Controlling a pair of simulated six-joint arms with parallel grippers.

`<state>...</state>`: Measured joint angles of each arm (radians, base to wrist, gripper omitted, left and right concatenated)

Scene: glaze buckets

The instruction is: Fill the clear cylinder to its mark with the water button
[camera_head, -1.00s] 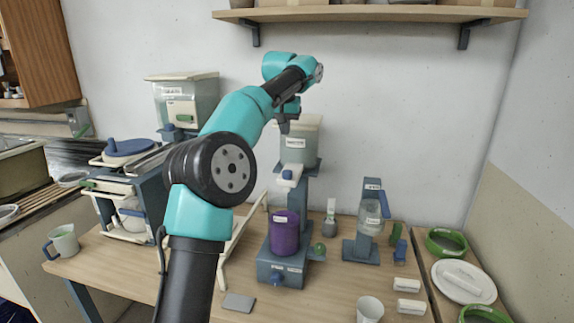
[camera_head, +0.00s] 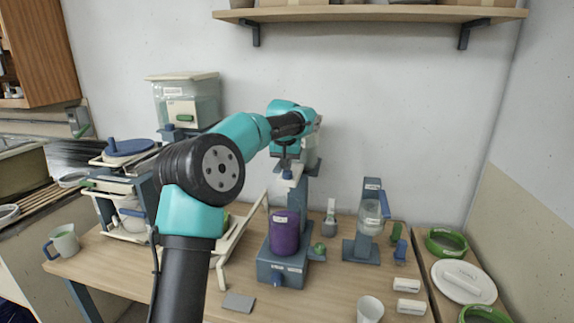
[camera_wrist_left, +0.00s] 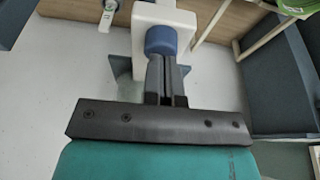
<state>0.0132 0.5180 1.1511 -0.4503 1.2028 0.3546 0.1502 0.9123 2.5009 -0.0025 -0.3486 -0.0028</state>
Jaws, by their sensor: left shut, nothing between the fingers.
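My left gripper (camera_head: 287,166) is shut and empty. Its tips are at the blue button (camera_wrist_left: 161,40) on a white block (camera_wrist_left: 165,14), in line with the button in the left wrist view. I cannot tell whether they press it. In the head view the white block (camera_head: 289,181) is on the front of the blue dispenser stand, above a purple cylinder (camera_head: 284,235) on the base (camera_head: 283,268). A clear vessel (camera_head: 370,214) hangs in a smaller blue stand to the right. I cannot make out a fill mark. The tank above is mostly hidden by my arm.
A small grey-necked bottle (camera_head: 330,222) stands between the two stands. A white cup (camera_head: 370,308) and white blocks (camera_head: 407,285) are at the front right. A grey tile (camera_head: 239,301) lies at the front. A jug (camera_head: 63,243) stands at the left edge.

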